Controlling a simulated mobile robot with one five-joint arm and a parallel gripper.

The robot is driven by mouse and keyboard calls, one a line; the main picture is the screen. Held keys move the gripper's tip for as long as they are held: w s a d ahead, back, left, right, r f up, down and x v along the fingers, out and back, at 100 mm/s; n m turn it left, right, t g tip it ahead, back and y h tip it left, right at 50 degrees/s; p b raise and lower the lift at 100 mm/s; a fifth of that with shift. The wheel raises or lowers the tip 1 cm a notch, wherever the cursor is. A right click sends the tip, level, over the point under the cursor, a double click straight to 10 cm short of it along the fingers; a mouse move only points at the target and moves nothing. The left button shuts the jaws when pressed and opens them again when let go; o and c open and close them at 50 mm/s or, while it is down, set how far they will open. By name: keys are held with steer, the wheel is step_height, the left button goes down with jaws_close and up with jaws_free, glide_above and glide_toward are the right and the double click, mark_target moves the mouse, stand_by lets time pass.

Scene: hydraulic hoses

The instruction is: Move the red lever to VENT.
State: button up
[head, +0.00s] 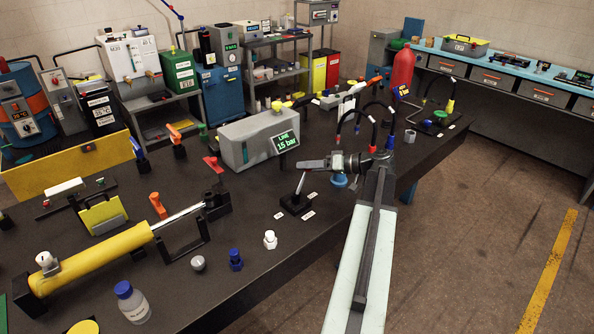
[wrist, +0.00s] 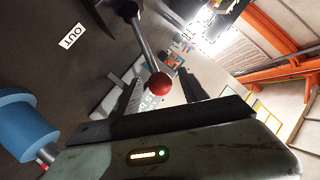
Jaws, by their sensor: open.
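A lever with a red ball knob (wrist: 160,84) and a grey rod (wrist: 143,45) rises from a black base. In the head view, the rod (head: 300,184) leans slightly on its base (head: 295,204), with small white labels around it. One label reads OUT (wrist: 72,38) in the wrist view; the others are too small to read, so I cannot tell which is VENT. My gripper (head: 303,164) is open at the top of the rod and hides the knob in the head view. In the wrist view the knob shows between the fingertips (wrist: 160,92); I cannot tell whether they touch it.
A grey housing (head: 243,145) with a display (head: 285,142) reading LINE 15 bar stands behind the lever. A blue round part (wrist: 22,125) is close to my gripper. A white fitting (head: 270,240) stands in front. Hoses stand to the right; the bench's front edge is near.

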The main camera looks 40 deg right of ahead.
steer(key=x, duration=0.3)
steer(key=shift+w+a+f+b, duration=0.1)
steer(key=shift+w+b, duration=0.1)
steer(key=shift+b, duration=0.1)
jaws_close()
stand_by(1.2)
